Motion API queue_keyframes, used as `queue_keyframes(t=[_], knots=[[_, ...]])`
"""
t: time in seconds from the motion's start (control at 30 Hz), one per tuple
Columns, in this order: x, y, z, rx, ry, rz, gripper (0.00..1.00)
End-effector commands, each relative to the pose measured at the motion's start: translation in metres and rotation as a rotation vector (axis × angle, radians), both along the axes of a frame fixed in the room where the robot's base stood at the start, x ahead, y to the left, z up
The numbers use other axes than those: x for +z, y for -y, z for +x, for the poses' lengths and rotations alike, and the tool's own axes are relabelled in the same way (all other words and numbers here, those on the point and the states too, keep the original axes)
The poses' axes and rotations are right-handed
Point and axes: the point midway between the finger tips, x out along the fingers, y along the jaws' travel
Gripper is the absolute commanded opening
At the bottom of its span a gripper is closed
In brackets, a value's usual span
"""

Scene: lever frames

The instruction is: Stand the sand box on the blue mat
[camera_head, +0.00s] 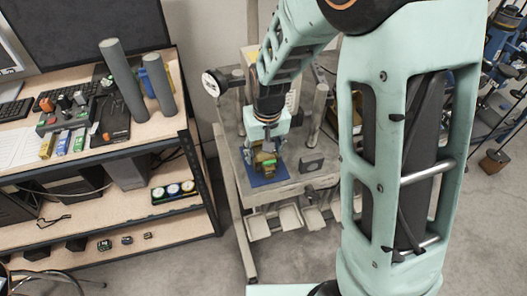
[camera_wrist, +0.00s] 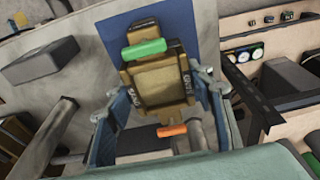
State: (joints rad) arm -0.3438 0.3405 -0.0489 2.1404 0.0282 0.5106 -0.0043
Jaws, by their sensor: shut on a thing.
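I cannot tell whether the box touches the mat.
The mat lies on a small grey table (camera_head: 236,172). A dark grey block (camera_head: 311,165) stands on it to the right of the mat. A wooden bench (camera_head: 160,128) at the left holds two grey cylinders (camera_head: 121,80) and several small items.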

Motion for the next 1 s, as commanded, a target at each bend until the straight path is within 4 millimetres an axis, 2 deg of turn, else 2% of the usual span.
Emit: queue_keyframes(t=[0.8,0.83,1.0], knots=[[-0.014,0.001,-0.003,0.000,-0.009,-0.002,0.00],[-0.014,0.001,-0.003,0.000,-0.009,-0.002,0.52],[-0.013,0.001,-0.002,0.000,-0.005,-0.001,0.69]])
